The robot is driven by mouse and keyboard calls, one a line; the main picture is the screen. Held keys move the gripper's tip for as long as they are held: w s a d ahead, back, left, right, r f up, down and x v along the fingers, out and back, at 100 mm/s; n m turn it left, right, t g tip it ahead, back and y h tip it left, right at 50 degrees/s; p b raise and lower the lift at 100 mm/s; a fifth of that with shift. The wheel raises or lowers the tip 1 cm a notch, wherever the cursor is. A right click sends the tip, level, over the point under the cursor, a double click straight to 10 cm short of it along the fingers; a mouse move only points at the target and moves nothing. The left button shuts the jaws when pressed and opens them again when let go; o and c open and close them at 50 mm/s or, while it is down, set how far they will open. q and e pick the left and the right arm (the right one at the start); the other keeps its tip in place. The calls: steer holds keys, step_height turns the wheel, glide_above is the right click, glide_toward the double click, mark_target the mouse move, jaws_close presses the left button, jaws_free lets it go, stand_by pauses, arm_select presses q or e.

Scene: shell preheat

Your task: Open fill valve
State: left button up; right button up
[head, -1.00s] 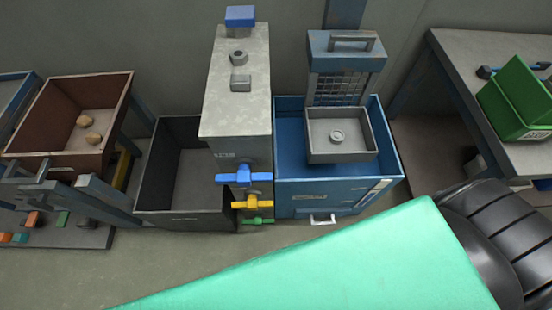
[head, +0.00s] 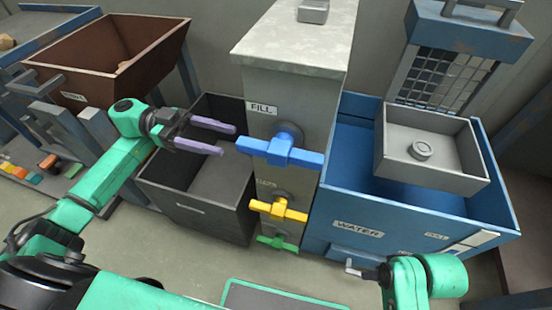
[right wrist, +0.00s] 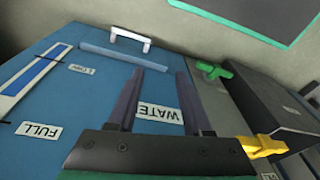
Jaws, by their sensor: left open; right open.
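The blue fill valve (head: 280,151) has a crosswise handle and sits on the grey column (head: 290,85), just below a FILL label (head: 262,108). Its handle lies roughly level across the column. My left gripper (head: 229,139) is open and empty, its two purple fingers pointing right at the left end of the blue handle, with a small gap seen between. My right gripper (right wrist: 160,85) is open and empty in the right wrist view, its fingers on either side of the WATER label (right wrist: 160,113). In the head view its fingers are hard to make out.
Below the blue handle are a yellow valve (head: 278,210) and a green valve (head: 277,243). A blue water tank (head: 350,180) with a grey tray (head: 440,172) stands right of the column. A dark bin (head: 195,212) is left of it, under my left gripper. A brown bin (head: 85,75) stands farther left.

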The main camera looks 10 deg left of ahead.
mark_target(276, 152)
arm_select(q)
steer(key=d, duration=1.2)
steer(key=shift+s+d+b, duration=0.2)
steer(key=shift+s+b, duration=0.15)
steer(key=shift+s, duration=0.05)
jaws_close()
stand_by(0.4)
